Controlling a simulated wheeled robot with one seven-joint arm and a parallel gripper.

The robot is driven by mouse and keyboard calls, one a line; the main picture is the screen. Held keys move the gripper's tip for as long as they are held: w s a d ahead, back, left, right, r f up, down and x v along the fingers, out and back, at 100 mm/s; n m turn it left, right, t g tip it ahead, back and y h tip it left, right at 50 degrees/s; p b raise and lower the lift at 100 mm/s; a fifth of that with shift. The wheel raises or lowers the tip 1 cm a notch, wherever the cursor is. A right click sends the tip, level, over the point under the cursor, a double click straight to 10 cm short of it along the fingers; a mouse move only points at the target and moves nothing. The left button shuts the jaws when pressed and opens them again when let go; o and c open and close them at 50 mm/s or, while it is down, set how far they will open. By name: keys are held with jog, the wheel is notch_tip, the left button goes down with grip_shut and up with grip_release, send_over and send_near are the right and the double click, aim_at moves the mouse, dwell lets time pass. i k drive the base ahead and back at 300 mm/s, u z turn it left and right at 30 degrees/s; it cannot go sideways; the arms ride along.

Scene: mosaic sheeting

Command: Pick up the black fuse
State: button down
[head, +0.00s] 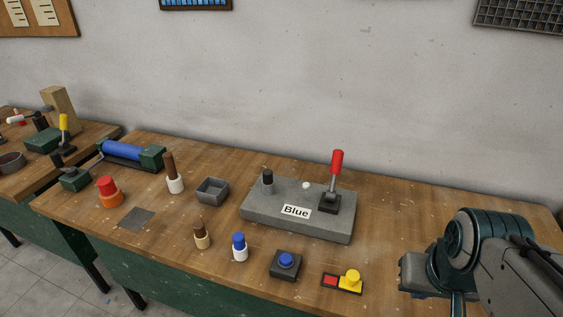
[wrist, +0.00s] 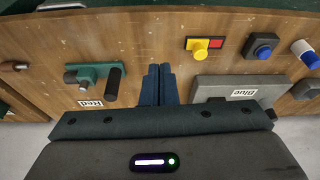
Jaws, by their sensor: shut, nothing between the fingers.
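A short black cylinder, which looks like the black fuse (head: 267,177), stands upright at the left end of a grey block (head: 325,229) labelled "Blue" in the head view. A red-handled lever (head: 336,165) stands at the block's right end, with a small white knob between them. The block also shows in the wrist view (wrist: 222,88), right of my gripper, partly hidden by its body; a dark piece at its right end may be the fuse. My gripper (wrist: 158,68) is shut and empty, apart from the block. In the head view my arm is at the right.
In front of the block are a yellow-and-red switch (head: 343,283), a blue button (head: 286,263) and blue-topped (head: 239,247) and brown-topped (head: 201,235) pieces. A small grey open box (head: 212,191) stands left of it. The wrist view shows a green device (wrist: 90,77) near a "Red" label.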

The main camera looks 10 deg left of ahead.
aim_at(267, 174)
jog(key=k, duration=1.3)
jog(key=u, duration=0.5)
jog(key=i, duration=0.55)
jog(key=u, duration=0.7)
jog(key=i, duration=1.05)
jog(key=z, duration=0.2)
